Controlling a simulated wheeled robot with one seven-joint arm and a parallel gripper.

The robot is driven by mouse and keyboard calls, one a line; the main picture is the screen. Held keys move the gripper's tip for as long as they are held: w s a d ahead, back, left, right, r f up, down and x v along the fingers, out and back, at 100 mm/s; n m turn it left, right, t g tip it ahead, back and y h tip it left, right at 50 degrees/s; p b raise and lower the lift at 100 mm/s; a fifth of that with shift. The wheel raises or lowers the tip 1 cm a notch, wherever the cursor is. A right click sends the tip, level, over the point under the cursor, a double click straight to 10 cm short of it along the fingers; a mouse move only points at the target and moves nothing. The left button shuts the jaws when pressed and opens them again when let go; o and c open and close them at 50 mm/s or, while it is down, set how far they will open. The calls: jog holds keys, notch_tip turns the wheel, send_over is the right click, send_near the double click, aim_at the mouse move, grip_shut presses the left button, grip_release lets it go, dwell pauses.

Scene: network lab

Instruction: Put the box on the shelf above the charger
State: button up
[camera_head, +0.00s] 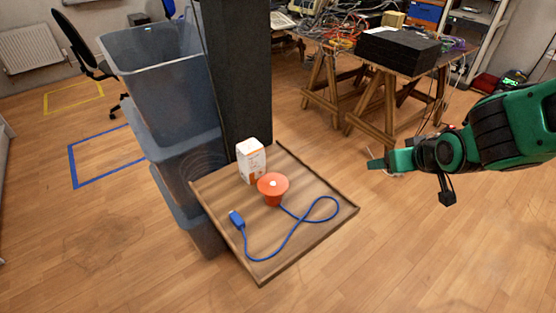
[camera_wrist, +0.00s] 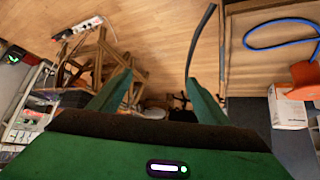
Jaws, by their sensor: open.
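A white box with orange print (camera_head: 251,161) stands upright on a wooden board with a raised rim (camera_head: 190,184). Just in front of the box, apparently close to it, is an orange round-topped object (camera_head: 272,190). A blue cable with a plug (camera_head: 290,240) lies beside it; these look like the charger. My gripper (camera_head: 374,164) is open and empty, to the right of the board and apart from the box. In the wrist view my open fingers (camera_wrist: 160,78) have nothing between them. The box (camera_wrist: 288,108) and the orange object (camera_wrist: 304,76) show at the right edge, partly cut off.
Stacked translucent bins (camera_head: 150,65) stand left of the board. A wooden trestle table (camera_head: 355,55) behind holds a black case (camera_head: 398,50) and tangled cables. A shelving rack (camera_head: 474,17) is at top right. Floor right of the board is clear.

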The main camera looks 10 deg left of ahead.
jog(key=s+a+n+t+y, duration=0.15)
jog(key=a+n+y, duration=0.3)
jog(key=a, duration=1.45)
jog(key=n+y, duration=0.1)
jog(key=y, duration=0.3)
send_near(256, 156)
jog(key=w, duration=0.1)
jog(key=w+a+f, duration=0.1)
jog(key=shift+w+f+g, duration=0.15)
jog(key=shift+w+g, duration=0.1)
jog(key=shift+a+n+y, duration=0.25)
jog(key=shift+a+y, duration=0.1)
jog(key=shift+a, duration=0.05)
jog(key=x, duration=0.5)
jog(key=shift+f+x, duration=0.15)
jog(key=shift+x, duration=1.2)
jog(key=shift+f+x, duration=0.15)
jog(key=shift+x, duration=1.15)
jog(key=shift+w+d, duration=0.1)
jog(key=shift+d, duration=0.05)
jog(key=c, duration=1.2)
jog(key=shift+r, duration=0.15)
